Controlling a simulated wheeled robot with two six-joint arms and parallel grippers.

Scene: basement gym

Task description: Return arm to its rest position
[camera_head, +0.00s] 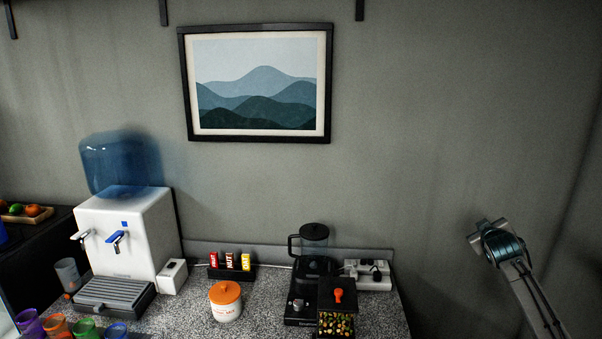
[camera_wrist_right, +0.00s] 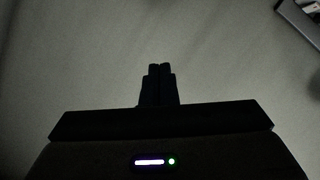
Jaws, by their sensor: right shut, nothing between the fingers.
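My right arm (camera_head: 522,283) comes up from the lower right corner in the head view, in front of bare wall and to the right of the counter. A dark teal joint shows near its top, and I cannot make out the fingers there. In the right wrist view my right gripper (camera_wrist_right: 160,70) has its two dark fingers together, with nothing between them and a plain grey surface beyond. My left arm and gripper are in neither view.
The speckled counter (camera_head: 262,312) holds a water dispenser (camera_head: 122,235), an orange-lidded jar (camera_head: 226,301), a bar rack (camera_head: 231,271), a blender (camera_head: 314,250), a filled container (camera_head: 337,322) and several coloured cups (camera_head: 55,327). A framed picture (camera_head: 257,84) hangs above. Space around my right arm looks clear.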

